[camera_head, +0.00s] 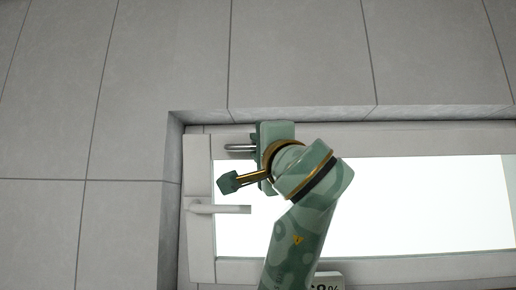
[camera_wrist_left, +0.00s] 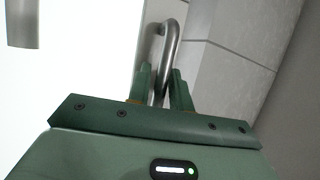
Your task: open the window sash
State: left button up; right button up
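The window sash (camera_head: 200,245) has a pale frame around a bright white pane, set in a grey tiled wall recess. A lever handle (camera_head: 222,209) on its left stile points level to the right. A grey metal piece, probably this lever (camera_wrist_left: 22,22), shows at the top left of the left wrist view. Above the lever is a bent metal pull bar (camera_head: 240,147). My left gripper (camera_head: 257,147) is at this bar, and in the left wrist view its fingers (camera_wrist_left: 163,90) flank the bar closely, one on each side.
Grey tiled wall (camera_head: 130,90) surrounds the window on the left and top. The recess edge (camera_head: 172,200) stands close left of the sash.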

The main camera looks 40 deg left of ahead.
pick_arm(q)
jog(key=shift+s, duration=0.1)
jog(key=shift+s+d+f, duration=0.15)
jog(key=shift+s+f, duration=0.05)
jog(key=shift+f, duration=0.05)
jog(key=b+v, duration=0.6)
jog(key=v, duration=0.9)
jog(key=shift+d, duration=0.35)
